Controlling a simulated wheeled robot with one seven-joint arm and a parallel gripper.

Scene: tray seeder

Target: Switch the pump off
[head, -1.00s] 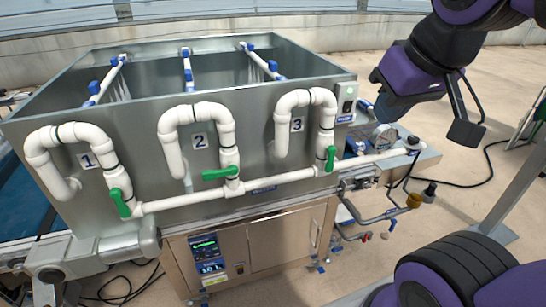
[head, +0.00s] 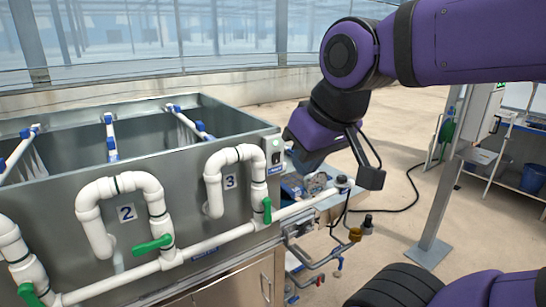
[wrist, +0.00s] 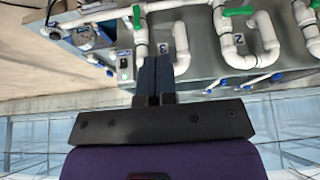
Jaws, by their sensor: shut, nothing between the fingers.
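The switch box (head: 266,151) is a small pale grey box on the tank's right front corner, with a green spot, a dark switch below it and a blue label underneath. In the wrist view, the box (wrist: 124,60) shows just left of the fingertips, with a dark switch on its face. Which way the switch is set is too small to tell. The pump (head: 316,183) sits right of the tank on a ledge; it is at the upper left of the wrist view (wrist: 88,36). My gripper (wrist: 155,62) is shut and empty, apart from the box.
White pipe loops numbered 2 (head: 125,213) and 3 (head: 231,181) with green-handled valves (head: 267,210) stick out from the grey tank (head: 60,200). A grey post (head: 447,180) and a shelf with a blue bucket (head: 534,178) stand right.

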